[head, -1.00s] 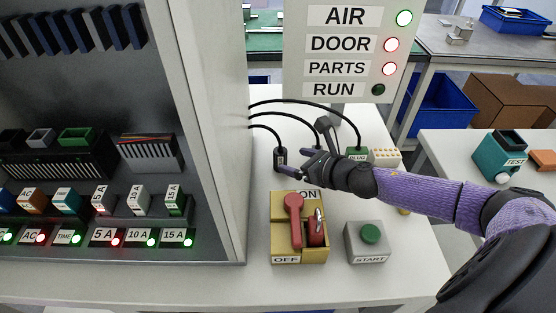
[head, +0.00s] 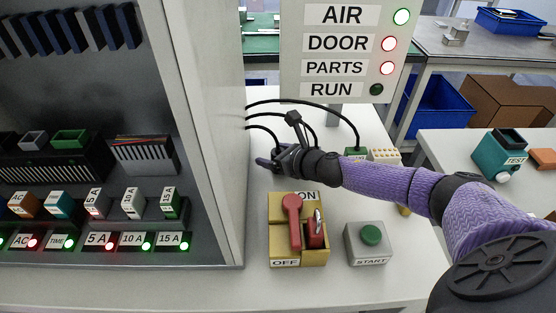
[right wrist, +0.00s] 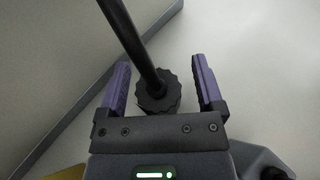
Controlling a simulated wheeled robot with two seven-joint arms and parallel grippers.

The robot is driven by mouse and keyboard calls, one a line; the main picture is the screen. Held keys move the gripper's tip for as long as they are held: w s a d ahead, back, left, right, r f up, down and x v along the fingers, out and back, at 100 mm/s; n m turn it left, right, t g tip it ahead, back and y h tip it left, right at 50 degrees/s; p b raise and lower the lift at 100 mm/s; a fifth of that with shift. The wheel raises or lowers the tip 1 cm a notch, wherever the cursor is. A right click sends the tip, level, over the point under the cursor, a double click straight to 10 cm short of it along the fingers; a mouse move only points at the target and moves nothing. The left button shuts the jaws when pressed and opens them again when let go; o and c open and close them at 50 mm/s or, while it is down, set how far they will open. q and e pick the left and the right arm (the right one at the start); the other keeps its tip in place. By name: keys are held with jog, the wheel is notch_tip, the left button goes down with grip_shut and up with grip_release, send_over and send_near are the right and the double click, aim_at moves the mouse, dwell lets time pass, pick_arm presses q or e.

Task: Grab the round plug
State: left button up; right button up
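The round plug (right wrist: 158,94) shows in the right wrist view as a black, ribbed disc with a thick black cable rising from it. It sits between the two purple fingers of my right gripper (right wrist: 159,68), with a visible gap on each side. The gripper is open. In the head view, my right gripper (head: 270,159) is low over the white table beside the cabinet wall, at the end of the leftmost black cable. The hand largely hides the plug there. My left gripper is not in view.
A yellow ON/OFF switch box (head: 284,246) and a grey START button box (head: 368,242) stand in front of my right arm. A green plug (head: 354,153) and a cream block (head: 384,156) are behind it. The grey cabinet (head: 216,150) is close on the left.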

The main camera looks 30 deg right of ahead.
grip_shut()
